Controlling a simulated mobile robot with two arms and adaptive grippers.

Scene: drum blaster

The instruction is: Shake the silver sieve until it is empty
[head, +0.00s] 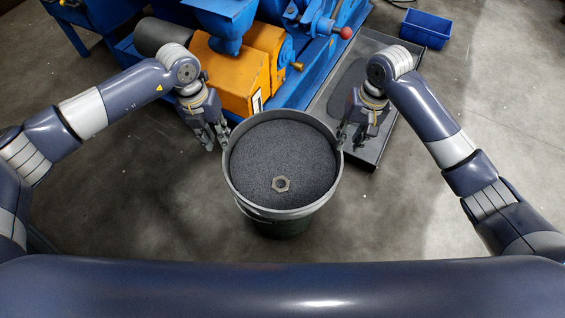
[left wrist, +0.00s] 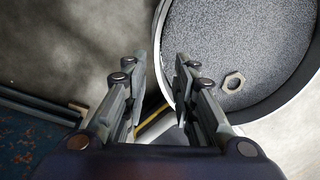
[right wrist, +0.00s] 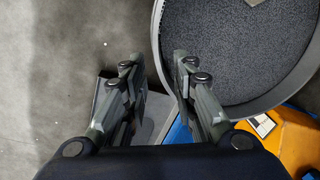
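The silver sieve (head: 231,185) is a round grey-rimmed pan, full of dark granules, with a hexagonal nut (head: 281,184) lying on top. It sits level on a dark drum (head: 283,228), and the nut also shows in the left wrist view (left wrist: 233,82). My left gripper (head: 217,137) is at the sieve's upper left rim, and my right gripper (head: 348,138) is at its upper right rim. In both wrist views the fingers are apart, with the rim edge showing between them. Whether any fingertip touches the rim cannot be told.
A blue machine with an orange housing (head: 232,75) stands just behind the drum. A flat dark tray (head: 377,150) lies to its right. A blue bin (head: 426,28) is at the back right.

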